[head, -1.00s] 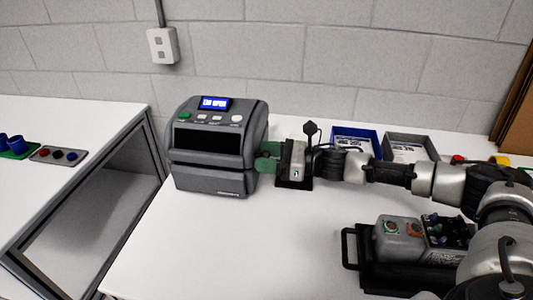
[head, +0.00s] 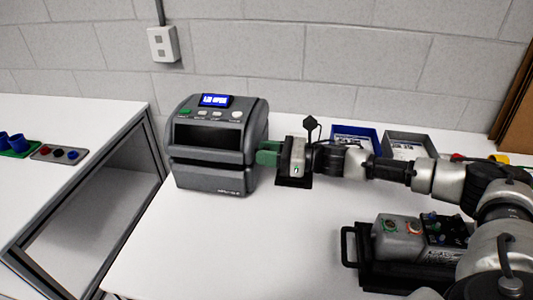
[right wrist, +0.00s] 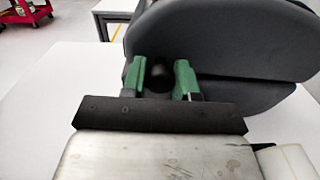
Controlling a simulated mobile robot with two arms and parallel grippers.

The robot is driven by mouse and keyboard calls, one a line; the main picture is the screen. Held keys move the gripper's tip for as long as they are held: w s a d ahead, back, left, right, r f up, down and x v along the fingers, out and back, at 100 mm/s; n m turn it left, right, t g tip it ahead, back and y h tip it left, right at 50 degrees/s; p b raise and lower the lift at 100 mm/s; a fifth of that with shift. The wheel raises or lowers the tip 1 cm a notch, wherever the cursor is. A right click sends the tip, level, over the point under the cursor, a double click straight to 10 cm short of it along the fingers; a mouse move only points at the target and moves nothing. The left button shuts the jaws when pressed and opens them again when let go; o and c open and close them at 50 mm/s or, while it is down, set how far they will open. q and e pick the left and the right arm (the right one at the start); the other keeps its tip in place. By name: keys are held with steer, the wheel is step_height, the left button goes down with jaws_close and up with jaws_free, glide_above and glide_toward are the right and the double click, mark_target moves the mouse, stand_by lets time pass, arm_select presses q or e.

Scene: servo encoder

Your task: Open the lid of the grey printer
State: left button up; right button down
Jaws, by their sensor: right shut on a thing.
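The grey printer (head: 210,175) stands upright on the white table at centre left. Its lid (head: 175,140) shows a dark window, and its lit blue display (head: 215,100) appears to read "LID OPEN". Any gap between lid and base is too small to tell. My right gripper (head: 268,153) is at the printer's right side. In the right wrist view its green fingers (right wrist: 159,78) are shut on a dark round knob (right wrist: 159,80) on the side of the grey body. The fingers partly hide the knob. My left gripper is not in view.
A blue tray (head: 374,135) and a grey tray (head: 410,138) with labels stand behind my right arm. A black-based device with a grey box (head: 396,240) sits in front of it. The table in front of the printer is clear.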

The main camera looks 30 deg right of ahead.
mark_target(256, 123)
steer(key=r+m+p, duration=0.1)
steer(key=r, duration=0.1)
steer(key=w+r+m+p, duration=0.1)
steer(key=r+p, duration=0.1)
steer(key=d+r+m+p, duration=0.1)
steer(key=r, duration=0.2)
steer(key=shift+w+p, duration=0.2)
steer(key=shift+p, duration=0.2)
steer(key=w+d+r+m+p, duration=0.5)
steer(key=w+d+r+m, duration=0.4)
steer(key=w+r+m, duration=0.2)
steer(key=shift+w+d+m, duration=0.2)
steer(key=shift+w+m, duration=0.2)
steer(key=shift+w, duration=0.3)
steer(key=c, duration=0.9)
jaws_free()
steer(key=shift+o, duration=0.2)
steer(key=shift+d, duration=0.1)
